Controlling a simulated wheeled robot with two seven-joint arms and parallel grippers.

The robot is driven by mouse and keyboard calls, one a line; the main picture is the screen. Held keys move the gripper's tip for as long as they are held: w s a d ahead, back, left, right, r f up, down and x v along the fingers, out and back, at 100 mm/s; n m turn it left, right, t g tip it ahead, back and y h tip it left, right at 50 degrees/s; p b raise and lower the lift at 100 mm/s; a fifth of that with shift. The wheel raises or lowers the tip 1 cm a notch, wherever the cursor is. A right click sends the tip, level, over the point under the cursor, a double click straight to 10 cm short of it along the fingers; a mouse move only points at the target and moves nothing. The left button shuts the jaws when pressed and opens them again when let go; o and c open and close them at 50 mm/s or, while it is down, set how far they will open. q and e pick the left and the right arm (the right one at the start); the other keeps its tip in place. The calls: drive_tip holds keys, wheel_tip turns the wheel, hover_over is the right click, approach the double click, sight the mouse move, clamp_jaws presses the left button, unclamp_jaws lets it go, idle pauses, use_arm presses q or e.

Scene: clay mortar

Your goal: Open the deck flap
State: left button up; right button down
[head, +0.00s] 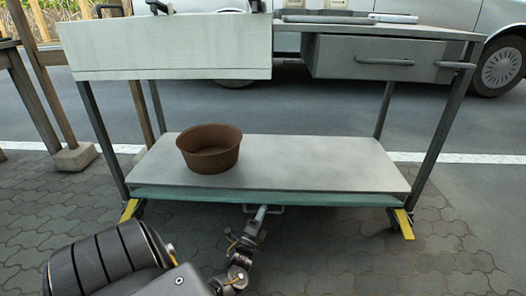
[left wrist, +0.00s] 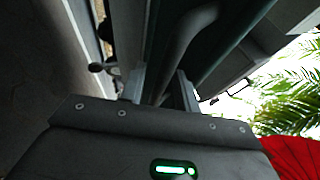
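The grey lower deck (head: 290,155) of the workbench has a teal front edge (head: 320,199). A small pale handle (head: 278,209) sticks out below the middle of that edge. My left gripper (head: 260,214) is at this handle, seen nearly edge-on and partly covering it. In the left wrist view its two fingers (left wrist: 163,87) stand apart, with a curved dark grey bar (left wrist: 190,35) running ahead of and between them. I cannot tell whether they touch it. Which panel is the deck flap is unclear. My right gripper is not in view.
A brown bowl (head: 209,148) stands on the lower deck, left of its middle. A drawer (head: 372,57) and a pale panel (head: 165,47) are above. Yellow pedals (head: 403,223) and (head: 129,210) mark the front legs. The paving (head: 330,262) in front is clear.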

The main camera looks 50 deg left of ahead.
use_arm(q)
drive_tip(key=shift+d+r, duration=0.1)
drive_tip(key=shift+s+d, duration=0.1)
drive_tip(key=shift+s, duration=0.15)
drive_tip(key=p+v, duration=0.2)
drive_tip(key=v, duration=0.8)
drive_tip(key=shift+f+p, duration=0.3)
drive_tip(key=shift+p, duration=0.05)
drive_tip(key=shift+s, duration=0.1)
